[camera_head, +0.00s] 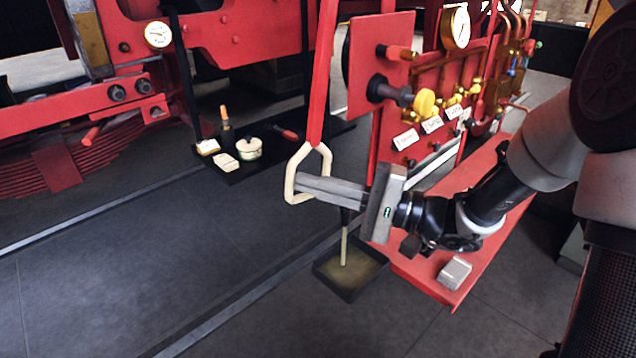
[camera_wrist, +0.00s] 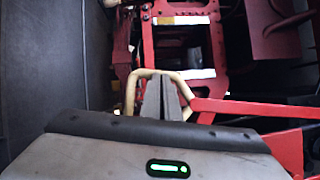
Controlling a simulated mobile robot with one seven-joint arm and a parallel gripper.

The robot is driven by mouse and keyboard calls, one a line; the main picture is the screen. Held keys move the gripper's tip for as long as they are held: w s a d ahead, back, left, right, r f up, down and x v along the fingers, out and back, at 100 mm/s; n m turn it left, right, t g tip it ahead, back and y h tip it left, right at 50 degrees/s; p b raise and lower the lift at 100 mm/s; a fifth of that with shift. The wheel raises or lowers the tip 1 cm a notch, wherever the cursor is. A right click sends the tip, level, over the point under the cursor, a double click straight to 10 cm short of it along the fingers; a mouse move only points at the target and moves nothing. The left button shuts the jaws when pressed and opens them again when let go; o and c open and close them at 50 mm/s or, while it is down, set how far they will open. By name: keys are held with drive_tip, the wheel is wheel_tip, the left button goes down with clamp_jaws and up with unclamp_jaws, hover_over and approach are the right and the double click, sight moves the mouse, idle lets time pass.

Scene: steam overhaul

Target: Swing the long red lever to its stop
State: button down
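The long red lever (camera_head: 322,75) hangs down from the top of the head view. A cream loop handle (camera_head: 291,180) is at its lower end. My gripper (camera_head: 303,184) is at this loop, its grey fingers lying together and overlapping the loop's opening. In the wrist view the fingertips (camera_wrist: 161,82) sit within the outline of the cream handle (camera_wrist: 131,92), close to its far bar. No bar shows clearly between the fingers. The fingers hide part of the loop, so I cannot tell whether they touch it. The red lever (camera_wrist: 245,107) runs right from the handle.
A red panel with a gauge (camera_head: 456,27), brass valves and a yellow knob (camera_head: 425,102) stands right of the lever. Below is a dark tray (camera_head: 349,292) with a stick in it. A black mat (camera_head: 270,163) with small items lies behind. Open dark floor is at left.

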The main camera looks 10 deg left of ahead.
drive_tip(key=s+a, duration=0.1)
drive_tip(key=s+a+r+n+g, duration=0.1)
drive_tip(key=shift+s+a+g, duration=0.1)
drive_tip(key=shift+s+g, duration=0.2)
drive_tip(key=shift+s, duration=0.05)
drive_tip(key=w+d+f+t+b, duration=0.1)
drive_tip(key=w+d, duration=0.3)
drive_tip(key=d, duration=1.1)
drive_tip(key=shift+f+m+b, duration=0.4)
drive_tip(key=shift+f+b, duration=0.3)
